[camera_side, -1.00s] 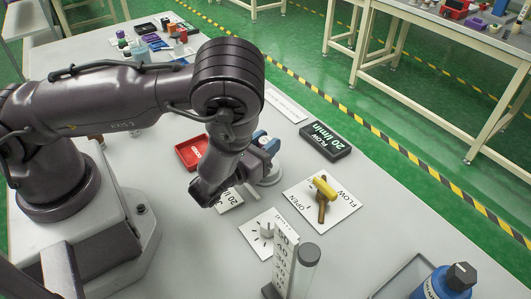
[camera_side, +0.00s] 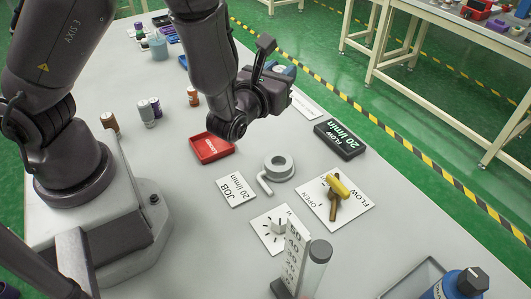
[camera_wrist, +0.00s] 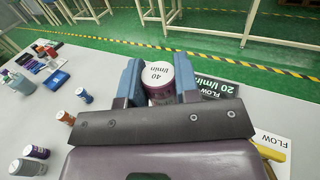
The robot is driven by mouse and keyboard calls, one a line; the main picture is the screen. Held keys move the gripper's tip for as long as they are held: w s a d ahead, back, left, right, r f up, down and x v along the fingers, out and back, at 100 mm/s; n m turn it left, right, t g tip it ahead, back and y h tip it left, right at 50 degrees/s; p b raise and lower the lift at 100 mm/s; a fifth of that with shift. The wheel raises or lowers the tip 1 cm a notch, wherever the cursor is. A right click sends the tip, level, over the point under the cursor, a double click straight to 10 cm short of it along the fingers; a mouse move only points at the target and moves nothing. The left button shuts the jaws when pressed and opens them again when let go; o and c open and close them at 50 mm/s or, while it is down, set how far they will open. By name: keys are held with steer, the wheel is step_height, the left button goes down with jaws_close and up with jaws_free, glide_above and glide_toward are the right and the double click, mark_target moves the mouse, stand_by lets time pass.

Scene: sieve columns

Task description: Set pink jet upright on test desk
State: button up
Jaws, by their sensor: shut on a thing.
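My gripper (camera_wrist: 158,82) is shut on a jet (camera_wrist: 159,75), a short cylinder with a white end marked 40 l/min and a dull pinkish-purple body. The blue fingers grip it from both sides, with its marked end showing between them. In the side view my gripper (camera_side: 284,72) is raised above the test desk (camera_side: 215,275), beyond the red tray, and the jet is hidden behind the gripper and wrist. The grey ring holder (camera_side: 279,167) on the desk looks empty.
A red tray (camera_side: 211,148), JOB card (camera_side: 236,188), flow display (camera_side: 340,139) reading 20 l/min, yellow-handled valve (camera_side: 338,188), knob plate (camera_side: 275,229) and flow tube (camera_side: 316,262) stand around the ring. Several small cylinders (camera_side: 147,113) stand at left.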

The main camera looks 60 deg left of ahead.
step_height(320, 180, down, 3)
steer(key=s+d, duration=0.1)
steer(key=d, duration=0.1)
steer(key=n+g+y, duration=0.7)
steer(key=g+y, duration=0.1)
glide_above(208, 179)
steer(key=shift+f, duration=8.05)
steer(key=shift+f, duration=0.15)
